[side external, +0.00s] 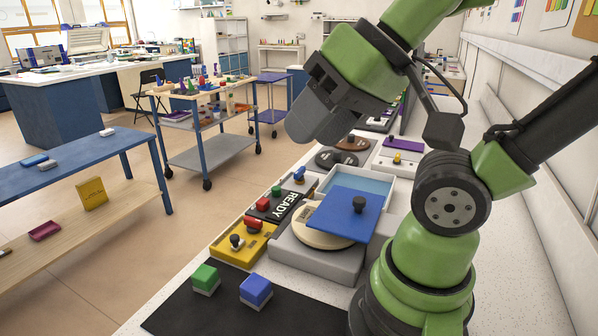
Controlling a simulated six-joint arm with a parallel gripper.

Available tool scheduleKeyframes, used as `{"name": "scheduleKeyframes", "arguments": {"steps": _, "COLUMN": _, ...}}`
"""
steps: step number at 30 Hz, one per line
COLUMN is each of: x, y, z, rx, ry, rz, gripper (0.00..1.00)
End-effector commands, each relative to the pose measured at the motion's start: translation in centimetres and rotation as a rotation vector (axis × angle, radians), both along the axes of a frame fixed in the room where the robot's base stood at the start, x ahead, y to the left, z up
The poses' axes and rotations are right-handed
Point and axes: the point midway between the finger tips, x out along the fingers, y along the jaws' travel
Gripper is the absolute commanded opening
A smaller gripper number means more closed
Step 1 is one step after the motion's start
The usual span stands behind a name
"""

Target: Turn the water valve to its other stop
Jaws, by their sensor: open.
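A small blue handle (299,174) stands on a grey block beyond the READY panel, on the left side of the equipment group. It looks like the water valve, but it is too small to read its label or tell its stop. My gripper (308,128) hangs in the air above and behind it in the picture, tilted down to the left. It is open and touches nothing. The gap between its fingers is hard to see from this side.
The READY panel (287,205) has green and red buttons. A yellow box (232,252) carries a dark knob and a red part. A blue plate (345,216) with a black knob lies over a cream disc. Green (205,278) and blue (256,290) blocks sit on a black mat (290,318).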

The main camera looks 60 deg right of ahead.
Motion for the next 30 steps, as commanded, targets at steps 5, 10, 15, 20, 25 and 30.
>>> {"name": "scheduleKeyframes", "arguments": {"steps": 5, "x": 1.2, "y": -0.6, "z": 0.5, "rx": -0.003, "ry": 0.023, "rz": -0.045, "gripper": 0.41}}
{"name": "scheduleKeyframes", "arguments": {"steps": 10, "x": 5.8, "y": -3.5, "z": 1.4, "rx": -0.015, "ry": 0.105, "rz": -0.223, "gripper": 0.41}}
{"name": "scheduleKeyframes", "arguments": {"steps": 15, "x": 11.5, "y": -8.5, "z": 0.8, "rx": -0.028, "ry": 0.195, "rz": -0.456, "gripper": 0.41}}
{"name": "scheduleKeyframes", "arguments": {"steps": 20, "x": 16.1, "y": -14.3, "z": -1.7, "rx": -0.045, "ry": 0.266, "rz": -0.670, "gripper": 0.41}}
{"name": "scheduleKeyframes", "arguments": {"steps": 25, "x": 19.2, "y": -21.2, "z": -6.3, "rx": -0.063, "ry": 0.334, "rz": -0.898, "gripper": 0.41}}
{"name": "scheduleKeyframes", "arguments": {"steps": 30, "x": 20.2, "y": -27.6, "z": -12.1, "rx": -0.083, "ry": 0.382, "rz": -1.103, "gripper": 0.41}}
